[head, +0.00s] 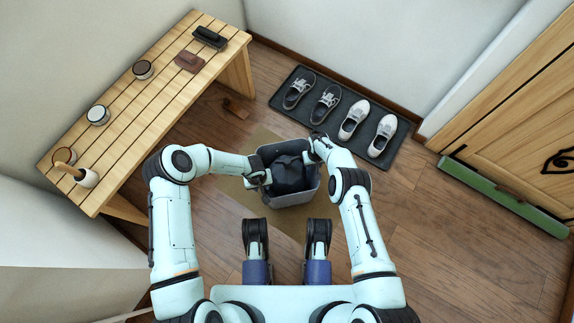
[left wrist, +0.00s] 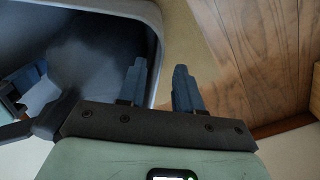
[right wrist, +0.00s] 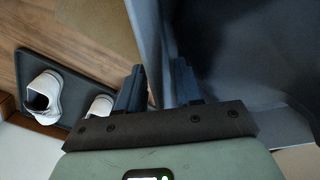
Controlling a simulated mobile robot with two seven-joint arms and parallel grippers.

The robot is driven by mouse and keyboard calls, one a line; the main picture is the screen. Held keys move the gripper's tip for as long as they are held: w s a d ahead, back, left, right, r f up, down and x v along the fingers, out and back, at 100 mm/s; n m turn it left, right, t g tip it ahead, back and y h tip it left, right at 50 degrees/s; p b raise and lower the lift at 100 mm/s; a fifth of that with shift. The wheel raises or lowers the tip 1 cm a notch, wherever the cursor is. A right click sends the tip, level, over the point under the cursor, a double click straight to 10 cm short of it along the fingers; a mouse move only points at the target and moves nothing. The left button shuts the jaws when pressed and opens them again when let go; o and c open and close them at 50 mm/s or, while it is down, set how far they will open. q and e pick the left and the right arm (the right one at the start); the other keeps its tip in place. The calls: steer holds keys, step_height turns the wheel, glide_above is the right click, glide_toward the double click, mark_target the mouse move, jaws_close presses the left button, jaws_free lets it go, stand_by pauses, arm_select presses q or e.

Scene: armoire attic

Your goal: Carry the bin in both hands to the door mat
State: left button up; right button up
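The grey bin (head: 292,199) is in front of me in the head view, with dark contents inside. The tan door mat (head: 264,136) shows around and beneath it; I cannot tell if the bin touches it. My left gripper (left wrist: 160,85) straddles the bin's rim (left wrist: 152,20), one finger inside and one outside, with a visible gap beside the wall. My right gripper (right wrist: 156,88) straddles the opposite rim the same way, and its fingers stand apart. In the head view, the left gripper (head: 262,178) and right gripper (head: 312,156) are at the bin's two sides.
A dark shoe tray (head: 334,122) with two pairs of shoes lies just beyond the bin, near the wall. A slatted wooden bench (head: 150,105) with several small items stands at left. A wooden door with a green strip (head: 500,193) is at right. Bare floor lies at right.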

steer(key=shift+r, duration=0.1)
arm_select(q)
step_height(320, 180, up, 8)
steer(key=shift+f, duration=0.25)
arm_select(e)
step_height(320, 180, up, 12)
steer(key=shift+f, duration=0.1)
arm_select(q)
steer(key=shift+a, duration=0.1)
stand_by(0.5)
